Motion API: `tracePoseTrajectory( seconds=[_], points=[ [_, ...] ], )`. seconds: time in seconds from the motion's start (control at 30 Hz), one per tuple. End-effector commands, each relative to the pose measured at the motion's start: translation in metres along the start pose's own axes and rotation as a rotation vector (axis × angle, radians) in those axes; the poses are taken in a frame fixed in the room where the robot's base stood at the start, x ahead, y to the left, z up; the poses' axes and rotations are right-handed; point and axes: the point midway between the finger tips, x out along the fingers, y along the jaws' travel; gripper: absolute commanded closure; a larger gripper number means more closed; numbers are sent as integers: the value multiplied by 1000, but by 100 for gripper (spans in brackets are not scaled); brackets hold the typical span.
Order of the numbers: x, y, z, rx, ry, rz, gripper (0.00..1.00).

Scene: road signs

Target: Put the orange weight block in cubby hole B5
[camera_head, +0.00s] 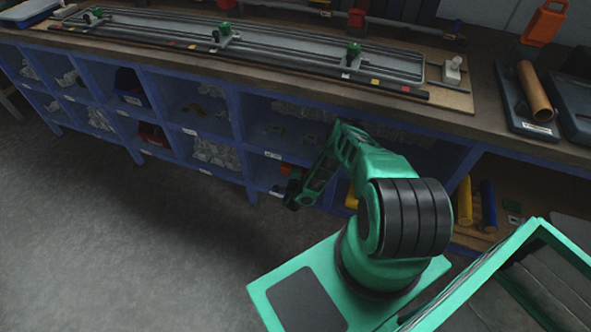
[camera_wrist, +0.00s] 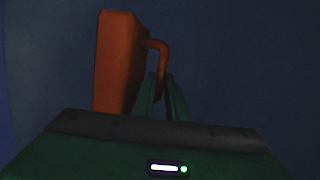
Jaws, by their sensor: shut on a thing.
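The orange weight block (camera_wrist: 119,62) stands upright in the wrist view, with its curved handle (camera_wrist: 158,46) on the right side. My gripper (camera_wrist: 160,80) is shut on that handle. In the head view my gripper (camera_head: 292,184) reaches into a lower cubby of the blue shelf (camera_head: 237,130) under the bench. A small orange-red patch of the block (camera_head: 287,168) shows just behind it. The rest of the block is hidden by the arm and the dark of the cubby. The cubby labels (camera_head: 273,155) are too small to read.
Neighbouring cubbies hold clear bags (camera_head: 216,152) and other parts. Yellow (camera_head: 465,201) and blue cylinders (camera_head: 488,205) stand in the open bay at right. Another orange handled object (camera_head: 545,22) is on the bench. The floor (camera_head: 130,240) at left is clear.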

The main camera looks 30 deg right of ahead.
Motion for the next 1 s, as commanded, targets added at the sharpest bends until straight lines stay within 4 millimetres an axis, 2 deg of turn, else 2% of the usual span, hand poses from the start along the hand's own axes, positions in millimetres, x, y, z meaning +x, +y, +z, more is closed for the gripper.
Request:
tracePoseTrajectory(
  seconds=[0.2, 0.6, 0.63, 0.7, 1.0],
  points=[
    [4, 22, 1, 3, -1, -2, 100],
    [4, 27, 4, 0, -5, -2, 100],
    [3, 28, 3, 0, -6, 1, 83],
    [3, 28, 3, 0, -5, 1, 69],
    [4, 28, 0, 1, -2, 1, 69]
  ],
)
